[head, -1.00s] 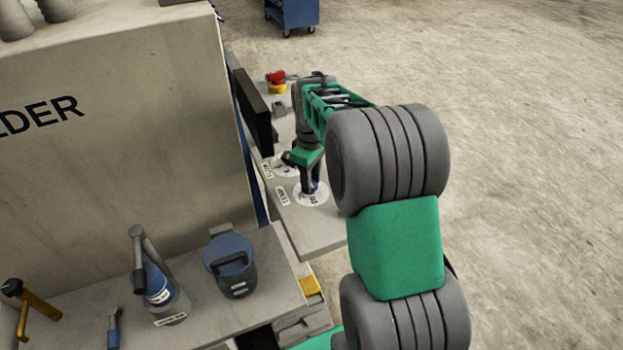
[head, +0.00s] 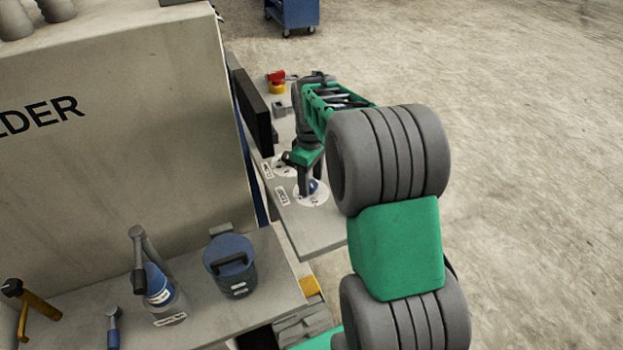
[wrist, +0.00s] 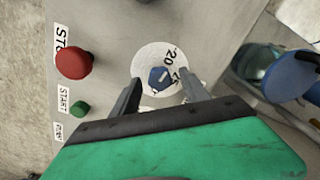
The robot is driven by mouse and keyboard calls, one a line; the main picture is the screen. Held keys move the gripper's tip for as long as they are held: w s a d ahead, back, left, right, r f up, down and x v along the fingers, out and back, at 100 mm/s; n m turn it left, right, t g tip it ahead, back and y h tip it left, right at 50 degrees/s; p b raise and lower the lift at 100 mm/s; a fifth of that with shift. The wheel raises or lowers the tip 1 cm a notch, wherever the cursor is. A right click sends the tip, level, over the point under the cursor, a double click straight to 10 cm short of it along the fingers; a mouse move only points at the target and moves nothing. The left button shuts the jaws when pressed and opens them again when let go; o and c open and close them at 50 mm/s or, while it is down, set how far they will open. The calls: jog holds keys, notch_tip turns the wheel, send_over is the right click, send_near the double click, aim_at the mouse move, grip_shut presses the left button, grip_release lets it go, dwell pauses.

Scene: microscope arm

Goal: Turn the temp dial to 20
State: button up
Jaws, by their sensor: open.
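The dial is a blue knob (wrist: 160,79) with a white pointer line on a round white disc (wrist: 147,60). In the wrist view the number 20 is on the disc's upper right, and another number below it is partly hidden. The pointer slants up and right, roughly toward those numbers; its exact setting is unclear. My gripper (wrist: 162,78) is open, with one finger on each side of the knob; contact cannot be told. In the head view my gripper (head: 308,182) stands over the nearer disc (head: 321,197). The dial's name label is unreadable.
A red button (wrist: 74,63) and a green START button (wrist: 80,107) are left of the dial. A second white disc (head: 279,172) lies behind it, near a dark monitor (head: 250,110). A blue-lidded canister (head: 230,265) stands on the front bench. Open floor lies right.

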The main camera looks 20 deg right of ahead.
aim_at(311, 183)
notch_tip(311, 183, up, 8)
jog(key=shift+f+b, duration=0.15)
jog(key=shift+b, duration=0.25)
jog(key=shift+s+a, duration=0.15)
jog(key=shift+a, duration=0.05)
jog(key=s+a+f+m+t, duration=0.1)
jog(key=s+a+m, duration=0.2)
jog(key=s+a, duration=0.2)
jog(key=s+a+f+m+t, duration=0.1)
jog(key=s+a+m, duration=0.3)
jog(key=s, duration=0.8)
jog(key=shift+s+a+f+t, duration=0.15)
jog(key=shift+a+f+t, duration=0.15)
jog(key=shift+a+t, duration=0.35)
jog(key=shift+d, duration=0.1)
